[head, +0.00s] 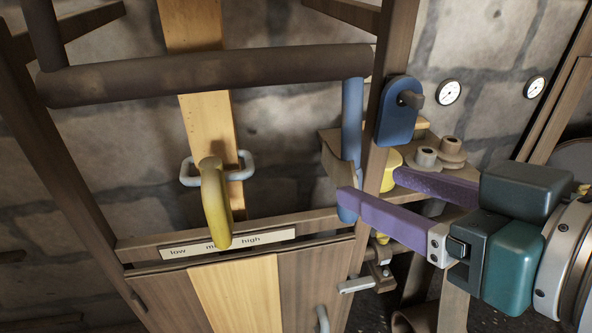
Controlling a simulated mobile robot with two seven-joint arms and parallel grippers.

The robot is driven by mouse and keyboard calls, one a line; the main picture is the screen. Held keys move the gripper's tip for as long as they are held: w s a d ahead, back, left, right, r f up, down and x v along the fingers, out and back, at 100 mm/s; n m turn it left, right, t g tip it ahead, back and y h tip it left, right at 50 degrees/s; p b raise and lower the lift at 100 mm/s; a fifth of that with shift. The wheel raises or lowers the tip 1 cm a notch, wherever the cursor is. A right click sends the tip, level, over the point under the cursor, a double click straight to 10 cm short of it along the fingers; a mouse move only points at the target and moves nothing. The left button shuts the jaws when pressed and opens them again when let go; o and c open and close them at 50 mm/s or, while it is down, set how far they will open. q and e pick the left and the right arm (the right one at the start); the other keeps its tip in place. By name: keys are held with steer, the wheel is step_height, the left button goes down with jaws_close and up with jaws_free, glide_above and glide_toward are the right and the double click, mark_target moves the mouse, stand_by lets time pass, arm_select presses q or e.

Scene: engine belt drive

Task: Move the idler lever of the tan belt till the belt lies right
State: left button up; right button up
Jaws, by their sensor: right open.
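The tan belt (207,122) runs down the left half of the head view, behind a dark horizontal bar. A grey loop (246,163) stands around it lower down. A yellow curved lever (214,205) hangs in front of the belt there. Its lower end covers part of the middle word on a label plate (270,237) reading low, a partly hidden word, and high. My right gripper (368,184) comes in from the right with its purple fingers apart and empty, well to the right of the yellow lever. My left gripper is out of view.
The dark bar (210,76) crosses above the lever. A blue upright rod (352,120) stands near my right fingers. A blue plate (393,115) with a stub sits on the wooden post. Yellow and brown round parts and two gauges (449,92) are at the right.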

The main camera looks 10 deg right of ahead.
step_height(320, 180, down, 8)
steer(key=w+d+t+b, duration=0.2)
steer(key=w+t+b, duration=0.15)
steer(key=b, duration=0.75)
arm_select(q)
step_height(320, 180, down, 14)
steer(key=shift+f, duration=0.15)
arm_select(e)
steer(key=w+a+m, duration=0.1)
steer(key=w+a, duration=0.1)
steer(key=w, duration=0.7)
steer(key=shift+a+t, duration=0.2)
steer(key=shift+t, duration=0.15)
steer(key=shift+f, duration=0.1)
steer(key=c, duration=0.4)
jaws_close()
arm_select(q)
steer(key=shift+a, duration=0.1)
